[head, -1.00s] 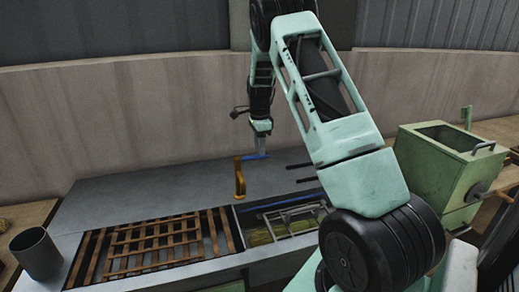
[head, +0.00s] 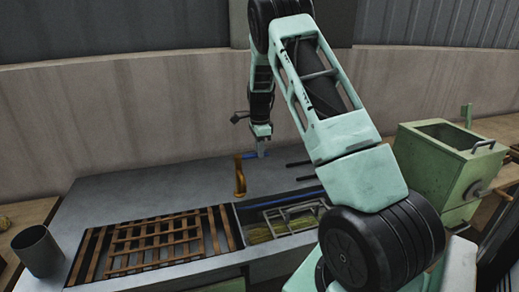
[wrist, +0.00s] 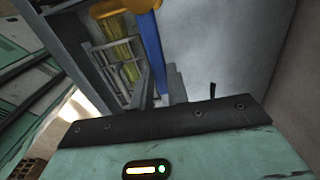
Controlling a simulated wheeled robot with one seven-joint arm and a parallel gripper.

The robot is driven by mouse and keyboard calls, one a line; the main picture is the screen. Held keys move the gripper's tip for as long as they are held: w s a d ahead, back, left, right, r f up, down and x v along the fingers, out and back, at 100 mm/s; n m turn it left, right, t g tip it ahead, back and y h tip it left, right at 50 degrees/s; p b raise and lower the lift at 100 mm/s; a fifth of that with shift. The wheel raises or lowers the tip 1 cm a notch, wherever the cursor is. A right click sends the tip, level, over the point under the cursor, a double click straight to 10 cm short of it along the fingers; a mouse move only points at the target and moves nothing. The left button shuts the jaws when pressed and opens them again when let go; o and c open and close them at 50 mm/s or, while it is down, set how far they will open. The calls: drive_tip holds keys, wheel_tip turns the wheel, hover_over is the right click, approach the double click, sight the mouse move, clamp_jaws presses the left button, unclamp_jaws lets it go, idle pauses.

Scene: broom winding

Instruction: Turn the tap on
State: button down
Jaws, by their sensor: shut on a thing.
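The sink basin (head: 250,210) holds a metal rack. A wooden slatted grate (head: 155,240) covers the counter's left. A grey cylinder (head: 36,250) stands at far left, and a green metal box (head: 420,160) at right. Two dark rods (head: 300,163) stick out right of my gripper.

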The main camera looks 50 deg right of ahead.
drive_tip(key=s+a+m+p, duration=0.3)
drive_tip(key=a+m+p, duration=0.5)
drive_tip(key=m, duration=0.6)
drive_tip(key=shift+s+a+p, duration=0.2)
drive_tip(key=shift+s+p, duration=0.05)
drive_tip(key=shift+p, duration=0.55)
drive_tip(key=c, duration=1.4)
unclamp_jaws()
drive_tip(key=shift+o, duration=0.2)
wheel_tip(320, 180, up, 18)
drive_tip(key=b, duration=0.2)
drive_tip(key=shift+f, duration=0.2)
